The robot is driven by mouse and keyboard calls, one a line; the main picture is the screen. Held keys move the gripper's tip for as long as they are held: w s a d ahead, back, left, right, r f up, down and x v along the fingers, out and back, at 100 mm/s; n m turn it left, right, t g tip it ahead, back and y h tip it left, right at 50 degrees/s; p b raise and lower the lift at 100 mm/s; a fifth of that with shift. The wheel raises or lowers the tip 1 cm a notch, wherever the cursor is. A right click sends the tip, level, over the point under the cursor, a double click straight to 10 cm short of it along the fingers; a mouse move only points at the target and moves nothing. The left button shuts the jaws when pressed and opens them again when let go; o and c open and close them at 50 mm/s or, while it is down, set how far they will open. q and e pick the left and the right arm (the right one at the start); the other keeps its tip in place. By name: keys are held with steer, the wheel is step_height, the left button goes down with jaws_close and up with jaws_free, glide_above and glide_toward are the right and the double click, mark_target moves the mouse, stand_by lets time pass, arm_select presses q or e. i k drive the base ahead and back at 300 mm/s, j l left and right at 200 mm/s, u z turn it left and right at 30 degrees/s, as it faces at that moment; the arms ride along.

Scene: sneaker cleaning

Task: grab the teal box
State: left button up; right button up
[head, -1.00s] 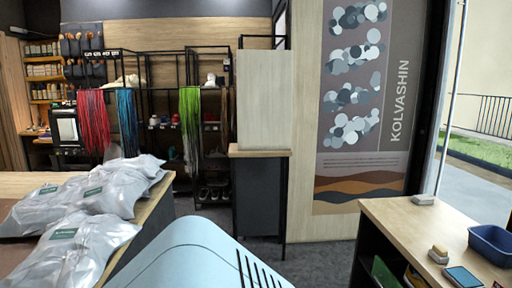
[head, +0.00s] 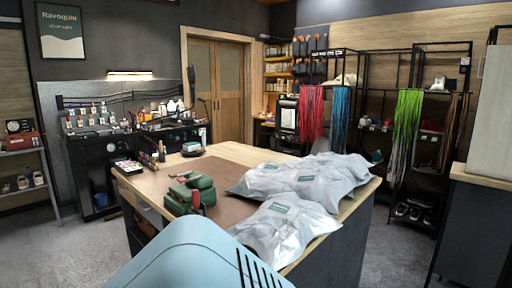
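I cannot make out a clear teal box in the head view. Dark green items (head: 190,190) with a red part lie on the brown mat (head: 232,199) on the work table; at this size I cannot tell what they are. Neither of my grippers is in view. The pale blue shape at the bottom is part of my own body.
Several grey plastic bags (head: 288,222) cover the right side of the table (head: 240,153). A dark bench (head: 92,160) with bottles stands at the back left. A rack (head: 412,125) with hanging laces is at the right. The grey floor (head: 75,250) at left is clear.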

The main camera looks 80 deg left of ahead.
mark_target(191, 146)
steer(key=u, duration=3.15)
steer(key=i+j+u, duration=0.35)
steer(key=i, duration=0.15)
steer(key=i+j+u, duration=0.2)
steer(key=i+u, duration=0.15)
steer(key=i, duration=0.15)
steer(key=i+j+u, duration=0.1)
steer(key=i+u, duration=0.3)
steer(key=i, duration=3.8)
steer(key=l+z, duration=0.05)
steer(key=l, duration=0.05)
